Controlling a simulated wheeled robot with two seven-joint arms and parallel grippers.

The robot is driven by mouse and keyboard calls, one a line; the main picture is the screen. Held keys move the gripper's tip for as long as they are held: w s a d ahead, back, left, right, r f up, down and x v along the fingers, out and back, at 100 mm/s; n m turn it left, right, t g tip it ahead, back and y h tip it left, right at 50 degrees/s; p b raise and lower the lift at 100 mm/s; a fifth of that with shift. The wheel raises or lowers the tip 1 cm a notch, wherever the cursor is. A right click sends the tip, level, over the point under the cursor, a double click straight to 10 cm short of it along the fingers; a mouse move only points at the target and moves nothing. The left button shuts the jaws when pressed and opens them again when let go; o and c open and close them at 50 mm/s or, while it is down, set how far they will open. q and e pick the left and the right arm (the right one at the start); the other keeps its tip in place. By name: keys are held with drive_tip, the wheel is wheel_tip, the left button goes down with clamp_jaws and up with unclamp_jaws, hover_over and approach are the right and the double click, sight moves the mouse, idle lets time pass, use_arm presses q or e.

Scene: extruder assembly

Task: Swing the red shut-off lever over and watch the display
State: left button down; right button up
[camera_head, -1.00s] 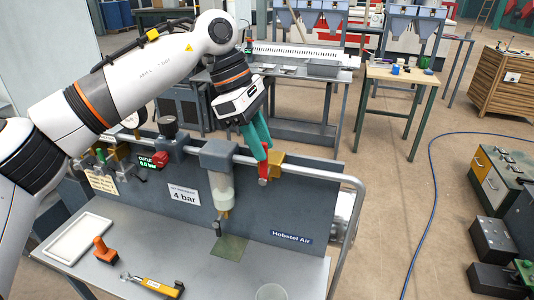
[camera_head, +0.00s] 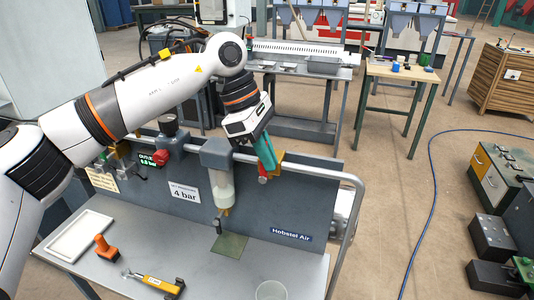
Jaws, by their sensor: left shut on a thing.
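The red shut-off lever (camera_head: 262,171) is at the right part of the pipe on the grey panel, beside a brass valve body (camera_head: 277,165). My left gripper (camera_head: 265,158) has its teal fingers shut on the lever from above and hides most of it. Only a small red part shows below the fingertips. The green-lit display (camera_head: 147,163) sits at the panel's left, next to a red knob (camera_head: 161,157); it seems to read 0.0 bar, though the digits are small. My right gripper is not in view.
A sign reading 4 bar (camera_head: 184,193) is on the panel. The bench top (camera_head: 200,262) carries a white tray (camera_head: 80,236), an orange-handled tool (camera_head: 102,245), a yellow tool (camera_head: 155,283), a green pad (camera_head: 230,245) and a clear cup (camera_head: 271,290). A curved pipe rail (camera_head: 352,200) bounds the right end.

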use_arm(q)
drive_tip(key=shift+d, duration=0.1)
drive_tip(key=shift+s+d+f+t+y+p, duration=0.2)
drive_tip(key=shift+d+t+y+p, duration=0.2)
drive_tip(key=shift+y, duration=0.7)
drive_tip(key=shift+s+d+f+t+y+p, duration=0.15)
drive_tip(key=shift+d+f+t+y, duration=0.25)
drive_tip(key=shift+y, duration=0.7)
drive_tip(key=shift+s+d+f+t+y+p, duration=0.1)
drive_tip(key=shift+d+t+y+p, duration=0.35)
drive_tip(key=shift+y, duration=0.65)
drive_tip(key=shift+d, duration=0.15)
drive_tip(key=c, duration=1.5)
unclamp_jaws()
drive_tip(key=b+v, duration=0.1)
drive_tip(key=v, duration=1.1)
drive_tip(key=shift+w+d, duration=0.1)
drive_tip(key=shift+d, duration=0.05)
